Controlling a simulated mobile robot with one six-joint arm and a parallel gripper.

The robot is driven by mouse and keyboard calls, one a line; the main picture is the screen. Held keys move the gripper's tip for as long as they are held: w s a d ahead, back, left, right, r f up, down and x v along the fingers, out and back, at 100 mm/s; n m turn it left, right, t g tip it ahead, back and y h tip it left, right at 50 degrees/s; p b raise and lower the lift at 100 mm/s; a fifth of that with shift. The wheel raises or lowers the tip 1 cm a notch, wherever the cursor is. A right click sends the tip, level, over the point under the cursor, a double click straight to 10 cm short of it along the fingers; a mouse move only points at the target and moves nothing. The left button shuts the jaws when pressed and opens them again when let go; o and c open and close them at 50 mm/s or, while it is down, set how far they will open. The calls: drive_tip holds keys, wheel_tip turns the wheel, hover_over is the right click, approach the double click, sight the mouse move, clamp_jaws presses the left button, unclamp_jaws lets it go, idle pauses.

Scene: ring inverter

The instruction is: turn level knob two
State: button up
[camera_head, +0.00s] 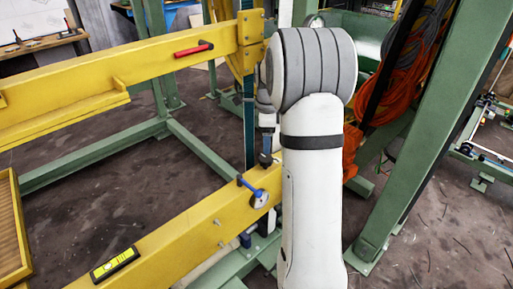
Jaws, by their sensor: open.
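A blue-handled knob (258,198) with a round grey base sits on the lower yellow beam (190,238). No label shows which knob is number two. A yellow spirit level (115,264) lies on the same beam, nearer to me. My gripper (265,160) is partly hidden behind my white arm; its dark end points down, open, just above and behind the blue-handled knob in the picture. It appears apart from the knob, but the depth between them is hard to judge. Nothing shows in the gripper.
A red handle (194,50) is on the upper yellow beam (150,62). Green steel posts (400,150) and orange cables (378,105) stand at right. A wooden-slatted box (10,235) is at the left edge. The dark floor between the beams is open.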

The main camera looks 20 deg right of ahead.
sight(266, 157)
wheel_tip(266, 157, down, 7)
drive_tip(key=shift+f+b, duration=0.2)
drive_tip(key=shift+b, duration=0.1)
drive_tip(key=shift+a, duration=0.1)
drive_tip(key=shift+c, duration=0.5)
drive_tip(key=c, duration=0.9)
